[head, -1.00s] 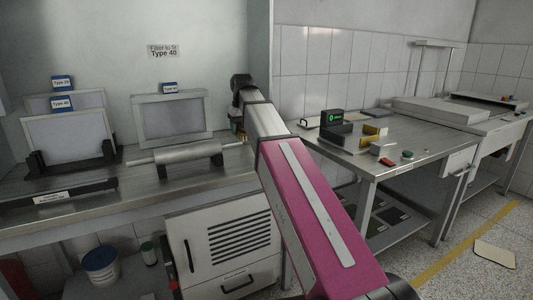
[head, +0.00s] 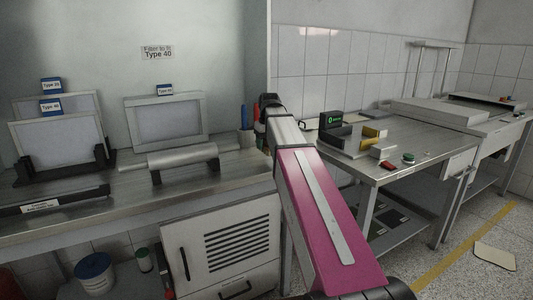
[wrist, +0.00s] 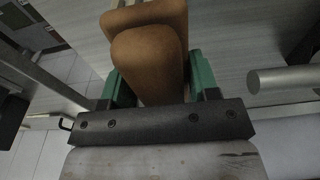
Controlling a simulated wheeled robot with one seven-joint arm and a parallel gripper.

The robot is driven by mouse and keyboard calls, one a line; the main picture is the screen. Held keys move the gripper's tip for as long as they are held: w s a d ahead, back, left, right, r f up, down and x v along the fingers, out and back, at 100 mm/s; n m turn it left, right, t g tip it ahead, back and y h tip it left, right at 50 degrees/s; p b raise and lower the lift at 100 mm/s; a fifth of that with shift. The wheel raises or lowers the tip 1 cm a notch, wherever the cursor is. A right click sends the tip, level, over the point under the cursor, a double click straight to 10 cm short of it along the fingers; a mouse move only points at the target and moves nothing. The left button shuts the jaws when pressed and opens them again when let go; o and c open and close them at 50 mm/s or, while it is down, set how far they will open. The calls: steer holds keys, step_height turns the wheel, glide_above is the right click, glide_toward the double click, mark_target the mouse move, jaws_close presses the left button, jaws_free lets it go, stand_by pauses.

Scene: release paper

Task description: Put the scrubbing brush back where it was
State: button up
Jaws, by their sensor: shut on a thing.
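The scrubbing brush (wrist: 148,60) shows in the wrist view as smooth brown, rounded, overlapping shapes. My gripper (wrist: 158,84) has green fingers on both sides of it and is shut on it. The bristles are not visible. In the head view my pink and grey arm reaches to the right end of the left metal bench (head: 115,197). There the wrist hides most of the gripper, and I cannot make out the brush.
A metal roller (head: 183,157) lies on supports on the bench, left of my arm. Blue (head: 246,117) and red (head: 257,130) items stand close beside my wrist. Framed screens (head: 165,120) stand behind. A second metal table (head: 385,160) is at the right.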

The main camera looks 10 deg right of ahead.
steer(key=shift+d+f, duration=0.1)
steer(key=shift+f, duration=1.95)
steer(key=o, duration=0.9)
steer(key=shift+f, duration=0.1)
steer(key=r, duration=0.4)
steer(key=s+r, duration=0.1)
steer(key=r, duration=0.7)
steer(key=shift+s+d+r, duration=0.1)
steer(key=shift+s+d, duration=0.1)
